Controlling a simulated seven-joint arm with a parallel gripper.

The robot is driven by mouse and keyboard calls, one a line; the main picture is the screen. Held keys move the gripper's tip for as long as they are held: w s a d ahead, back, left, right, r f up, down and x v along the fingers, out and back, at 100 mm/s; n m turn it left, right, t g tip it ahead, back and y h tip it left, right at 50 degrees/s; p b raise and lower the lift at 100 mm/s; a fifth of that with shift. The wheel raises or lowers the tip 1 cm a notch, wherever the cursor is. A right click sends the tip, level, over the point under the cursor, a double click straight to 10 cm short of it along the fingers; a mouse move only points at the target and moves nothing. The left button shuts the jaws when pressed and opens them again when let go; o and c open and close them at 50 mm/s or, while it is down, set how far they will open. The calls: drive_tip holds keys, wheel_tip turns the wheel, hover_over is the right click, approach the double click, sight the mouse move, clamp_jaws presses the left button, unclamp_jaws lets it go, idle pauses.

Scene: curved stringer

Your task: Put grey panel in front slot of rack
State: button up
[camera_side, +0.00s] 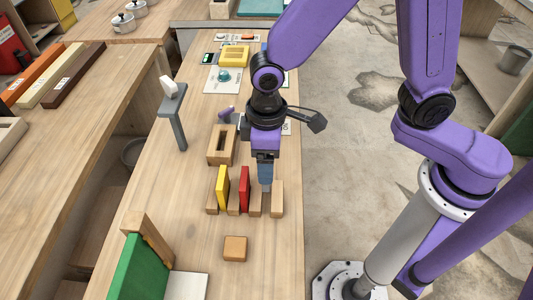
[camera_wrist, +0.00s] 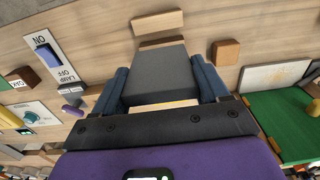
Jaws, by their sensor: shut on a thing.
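The grey panel (camera_wrist: 158,72) is between the two blue fingers of my gripper (camera_wrist: 160,90) in the wrist view, and they are shut on it. In the side view my gripper (camera_side: 265,180) is over the right end of the wooden rack (camera_side: 277,198), above the gap between its two rightmost posts. Fingers mostly hide the panel there, so I cannot tell how deep its lower edge sits. A yellow panel (camera_side: 222,187) and a red panel (camera_side: 244,189) stand upright in the slots to the left. Rack posts (camera_wrist: 158,22) show beyond the grey panel in the wrist view.
An orange-brown block (camera_side: 235,248) lies below the rack, and a slotted wooden block (camera_side: 221,145) lies above it. A grey stand (camera_side: 173,115) rises at the left. A green board (camera_side: 138,268) stands at lower left. Bare table lies around the small block.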

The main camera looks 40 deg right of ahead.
drive_tip(key=shift+f, duration=2.9)
drive_tip(key=shift+f, duration=1.75)
drive_tip(key=o, duration=1.1)
drive_tip(key=shift+c, duration=0.2)
wheel_tip(320, 180, up, 18)
drive_tip(key=shift+f, duration=0.25)
drive_tip(key=shift+d, duration=0.1)
